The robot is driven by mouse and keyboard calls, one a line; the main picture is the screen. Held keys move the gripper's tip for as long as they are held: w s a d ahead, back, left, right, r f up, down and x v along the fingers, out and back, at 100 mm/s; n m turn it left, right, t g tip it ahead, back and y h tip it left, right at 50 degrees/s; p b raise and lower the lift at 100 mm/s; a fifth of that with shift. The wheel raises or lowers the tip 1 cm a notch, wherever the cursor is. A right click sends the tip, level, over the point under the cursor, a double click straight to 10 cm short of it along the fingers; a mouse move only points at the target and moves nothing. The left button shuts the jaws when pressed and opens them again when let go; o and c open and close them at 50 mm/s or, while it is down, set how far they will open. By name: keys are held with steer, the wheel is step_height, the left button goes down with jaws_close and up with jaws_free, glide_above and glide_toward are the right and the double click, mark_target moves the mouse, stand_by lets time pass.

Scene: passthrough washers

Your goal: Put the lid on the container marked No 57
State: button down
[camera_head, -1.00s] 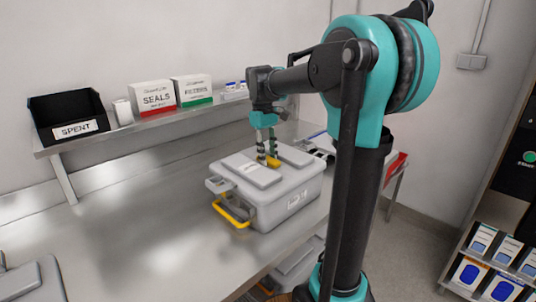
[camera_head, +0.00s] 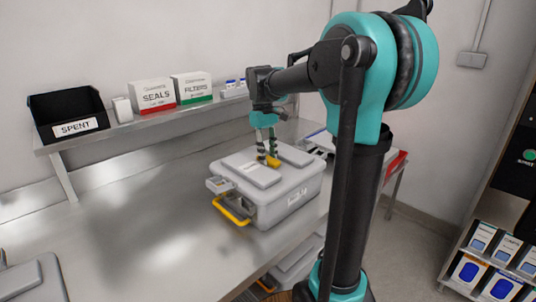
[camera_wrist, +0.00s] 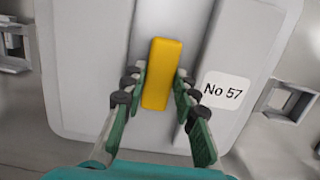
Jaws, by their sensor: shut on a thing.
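The grey container (camera_head: 291,203) stands on the metal bench, with a yellow handle on its near side. Its grey lid (camera_head: 250,167) lies on top of it; I cannot tell whether it is fully seated. In the wrist view the lid (camera_wrist: 95,60) carries a white label (camera_wrist: 226,90) reading "No 57" and a yellow grip (camera_wrist: 163,75) in a central channel. My gripper (camera_head: 267,160) points down at the lid's middle. In the wrist view my gripper (camera_wrist: 158,82) has its fingers shut on both sides of the yellow grip.
A shelf behind holds a black SPENT bin (camera_head: 68,117), a SEALS box (camera_head: 153,97) and a FILTERS box (camera_head: 191,88). Another grey lidded thing (camera_head: 35,282) sits at the bench's near left. The bench left of the container (camera_head: 130,225) is clear.

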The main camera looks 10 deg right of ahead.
steer(key=shift+f, duration=0.4)
stand_by(0.3)
steer(key=c, duration=1.1)
jaws_free()
steer(key=o, duration=0.5)
steer(key=shift+r, duration=0.1)
steer(key=shift+r, duration=3.4)
